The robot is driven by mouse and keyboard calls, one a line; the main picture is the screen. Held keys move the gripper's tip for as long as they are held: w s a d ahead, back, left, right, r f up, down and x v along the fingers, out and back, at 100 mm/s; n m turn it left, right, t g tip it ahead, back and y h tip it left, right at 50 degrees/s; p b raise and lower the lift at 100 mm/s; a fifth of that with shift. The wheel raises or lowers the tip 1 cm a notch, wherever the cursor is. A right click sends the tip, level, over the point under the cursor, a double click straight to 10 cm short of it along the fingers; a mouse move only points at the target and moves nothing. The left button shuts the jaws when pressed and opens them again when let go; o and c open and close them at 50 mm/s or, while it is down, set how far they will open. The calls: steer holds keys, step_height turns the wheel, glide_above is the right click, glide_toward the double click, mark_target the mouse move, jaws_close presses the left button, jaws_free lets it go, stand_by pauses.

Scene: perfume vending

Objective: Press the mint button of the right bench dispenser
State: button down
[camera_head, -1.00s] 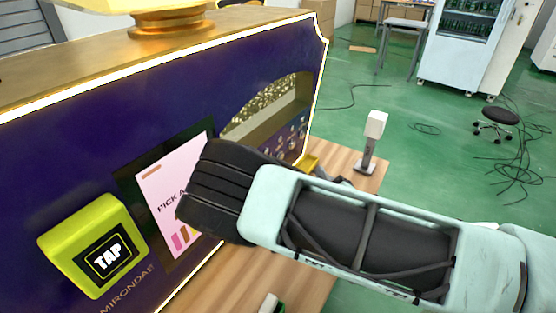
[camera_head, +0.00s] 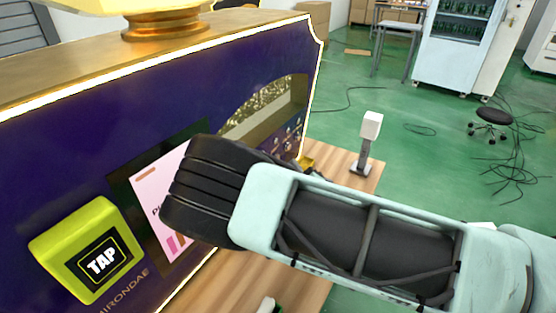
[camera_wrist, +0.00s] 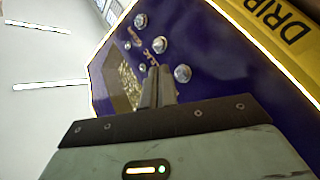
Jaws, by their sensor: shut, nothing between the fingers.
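The dispenser (camera_head: 75,165) has a dark purple front with glowing gold edging, and stands on a wooden bench (camera_head: 340,170). Several small round buttons are on its front beside a gold-filled window (camera_head: 262,112). The wrist view shows silvery round buttons, one at the upper left (camera_wrist: 140,20), one in the middle (camera_wrist: 159,45) and one at the right (camera_wrist: 182,73). No mint label is readable. My gripper (camera_wrist: 157,72) is shut and empty, its fingertips pointing at the button area. Contact cannot be told. In the head view my wrist hides the fingers.
A green TAP reader (camera_head: 80,248) and a pink screen (camera_head: 150,190), partly covered by my wrist, are left of the buttons. A yellow DRIP part (camera_wrist: 285,25) shows in the wrist view. A white device on a stand (camera_head: 371,126) is on the bench.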

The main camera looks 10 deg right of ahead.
steer(key=shift+w+a, duration=0.7)
steer(key=shift+w+a, duration=0.1)
stand_by(1.6)
steer(key=shift+w+a, duration=0.2)
steer(key=shift+w+a+b, duration=0.3)
steer(key=shift+b, duration=0.1)
stand_by(0.8)
stand_by(0.4)
steer(key=shift+s+d, duration=0.6)
steer(key=shift+s+d, duration=0.1)
steer(key=s+d, duration=0.3)
steer(key=shift+s+d+p, duration=0.15)
steer(key=shift+s+p, duration=0.05)
steer(key=shift+p, duration=0.1)
